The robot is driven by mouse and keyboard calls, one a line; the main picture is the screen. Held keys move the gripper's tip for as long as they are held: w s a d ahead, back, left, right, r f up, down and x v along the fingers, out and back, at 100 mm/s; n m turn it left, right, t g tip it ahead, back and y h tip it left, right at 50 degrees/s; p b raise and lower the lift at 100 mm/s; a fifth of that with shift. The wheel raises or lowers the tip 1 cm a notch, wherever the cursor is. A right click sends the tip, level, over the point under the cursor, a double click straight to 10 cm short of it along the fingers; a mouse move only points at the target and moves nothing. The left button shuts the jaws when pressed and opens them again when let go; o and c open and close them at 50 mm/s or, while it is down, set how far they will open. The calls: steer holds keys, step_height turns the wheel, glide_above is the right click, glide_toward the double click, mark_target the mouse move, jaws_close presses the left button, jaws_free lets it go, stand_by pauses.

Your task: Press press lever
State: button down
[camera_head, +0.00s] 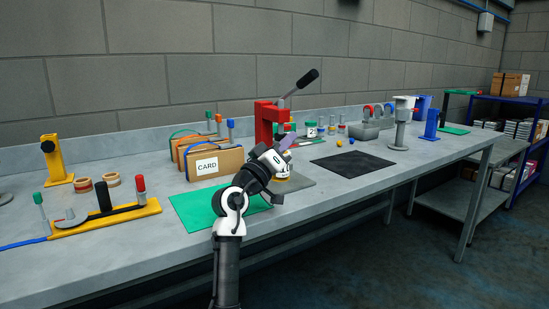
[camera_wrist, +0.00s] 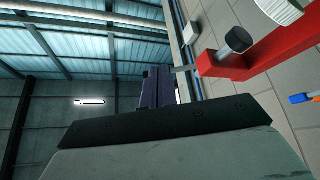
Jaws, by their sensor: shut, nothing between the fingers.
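The red press (camera_head: 266,122) stands on the bench near the wall. Its grey lever rises to the upper right and ends in a black handle (camera_head: 308,78), tilted up. My gripper (camera_head: 286,142) is in front of the press, below the lever handle and apart from it. Its purple fingers are shut and empty. In the wrist view, my gripper's fingers (camera_wrist: 156,88) point towards the roof, beside the red press frame (camera_wrist: 262,52). The lever handle cannot be made out there.
Card boxes (camera_head: 213,163) stand left of the press, and a green mat (camera_head: 196,207) lies in front of them. A black mat (camera_head: 352,164) lies to the right. A yellow fixture (camera_head: 110,217) is at left. A ridged white lid (camera_wrist: 280,10) shows in the wrist view.

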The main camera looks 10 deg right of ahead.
steer(key=v, duration=0.5)
steer(key=shift+s+a+r+b, duration=0.1)
steer(key=shift+s+a+b, duration=0.2)
steer(key=shift+a+b, duration=0.1)
